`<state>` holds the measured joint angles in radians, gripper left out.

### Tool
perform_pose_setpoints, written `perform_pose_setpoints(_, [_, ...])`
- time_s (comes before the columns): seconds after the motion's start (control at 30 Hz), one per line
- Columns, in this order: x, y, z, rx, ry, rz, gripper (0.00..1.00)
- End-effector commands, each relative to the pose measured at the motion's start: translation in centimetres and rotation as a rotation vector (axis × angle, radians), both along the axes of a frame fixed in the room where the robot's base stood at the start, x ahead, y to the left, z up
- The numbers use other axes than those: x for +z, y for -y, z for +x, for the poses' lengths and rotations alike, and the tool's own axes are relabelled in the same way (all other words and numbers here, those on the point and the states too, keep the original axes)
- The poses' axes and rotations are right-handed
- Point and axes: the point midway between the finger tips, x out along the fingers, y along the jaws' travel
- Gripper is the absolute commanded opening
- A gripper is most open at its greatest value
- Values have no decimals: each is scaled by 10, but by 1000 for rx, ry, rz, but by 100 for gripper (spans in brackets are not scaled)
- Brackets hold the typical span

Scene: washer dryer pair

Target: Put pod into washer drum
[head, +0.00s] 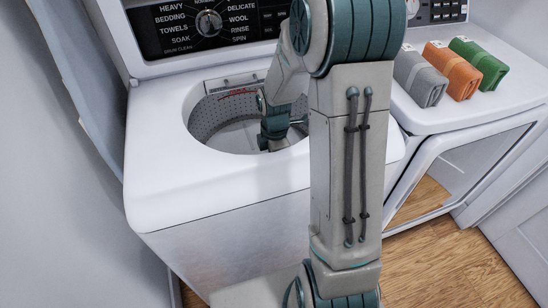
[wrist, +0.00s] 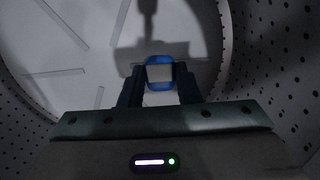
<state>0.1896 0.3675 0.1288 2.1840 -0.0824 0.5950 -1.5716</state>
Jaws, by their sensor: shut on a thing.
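The washer (head: 180,180) is a white top-loader with its top opening uncovered. Its drum (head: 215,112) has a perforated grey wall, and the wrist view shows the drum floor (wrist: 60,65) with raised ribs. My arm reaches down through the opening. My gripper (wrist: 160,82) is inside the drum, pointing at the floor. It is shut on the pod (wrist: 159,60), a small piece with blue edges and a pale middle, held between the fingertips. The pod is hidden in the head view. I cannot tell its exact height above the floor.
A white dryer (head: 430,118) stands at the right with grey, orange and green folded cloths (head: 462,72) on top. The control panel (head: 200,25) rises behind the drum, and a wall is at the left.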

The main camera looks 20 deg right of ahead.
Motion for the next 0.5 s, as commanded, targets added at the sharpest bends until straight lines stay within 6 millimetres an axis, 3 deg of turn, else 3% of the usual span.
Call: perform_pose_setpoints(0.5, [-10,0,0,0,0,0,8])
